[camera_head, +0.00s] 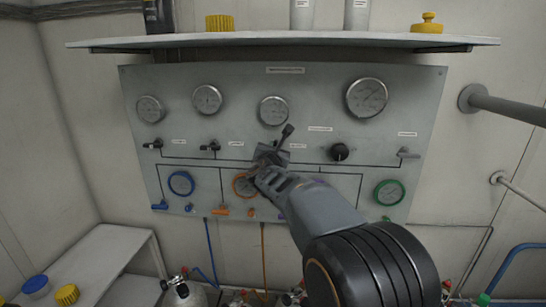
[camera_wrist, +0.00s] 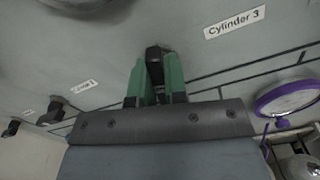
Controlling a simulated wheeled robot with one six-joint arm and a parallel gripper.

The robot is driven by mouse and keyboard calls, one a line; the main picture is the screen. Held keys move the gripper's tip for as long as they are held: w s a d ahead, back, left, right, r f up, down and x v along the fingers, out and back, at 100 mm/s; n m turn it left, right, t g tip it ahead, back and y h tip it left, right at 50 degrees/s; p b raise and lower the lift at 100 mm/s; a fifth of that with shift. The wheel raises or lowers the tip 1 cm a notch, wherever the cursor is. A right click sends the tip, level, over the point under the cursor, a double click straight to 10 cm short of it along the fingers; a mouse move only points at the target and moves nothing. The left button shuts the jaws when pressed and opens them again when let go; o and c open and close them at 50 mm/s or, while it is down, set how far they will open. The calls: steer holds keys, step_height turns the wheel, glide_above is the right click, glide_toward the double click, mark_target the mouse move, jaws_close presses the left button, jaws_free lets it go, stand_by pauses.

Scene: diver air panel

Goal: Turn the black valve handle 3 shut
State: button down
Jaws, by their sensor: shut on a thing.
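The black valve handle 3 (camera_head: 287,131) is on the grey panel (camera_head: 320,90), below the third gauge. In the head view its end sticks out up and to the right past my gripper (camera_head: 270,156); the rest is hidden. In the wrist view the black handle (camera_wrist: 155,58) stands between the two green fingers of my gripper (camera_wrist: 155,84), which are shut on it. A "Cylinder 3" label (camera_wrist: 235,22) is up and to the right of it.
Two more black handles (camera_head: 152,144) (camera_head: 210,147) are to the left. A black knob (camera_head: 340,152) and a grey lever (camera_head: 408,153) are to the right. Ringed gauges are below, one purple (camera_wrist: 288,98). A shelf (camera_head: 290,40) juts out above the panel.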

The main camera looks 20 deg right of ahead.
steer(key=m+b, duration=0.1)
steer(key=b, duration=0.1)
steer(key=m+b, duration=0.1)
steer(key=b, duration=0.1)
steer(key=shift+f+m, duration=0.35)
steer(key=shift+m, duration=0.05)
steer(key=m+b, duration=0.4)
steer(key=b, duration=0.1)
steer(key=shift+m, duration=0.3)
steer(key=m+b, duration=0.4)
steer(key=shift+d, duration=0.1)
steer(key=shift+r+m+b, duration=0.1)
steer(key=shift+m+b, duration=0.95)
steer(key=shift+m, duration=0.45)
steer(key=shift+s+r+m, duration=0.1)
steer(key=shift+m, duration=0.2)
steer(key=c, duration=1.1)
jaws_free()
steer(key=shift+c, duration=0.2)
steer(key=b+v, duration=0.4)
steer(key=v, duration=0.9)
steer(key=shift+s+a, duration=0.25)
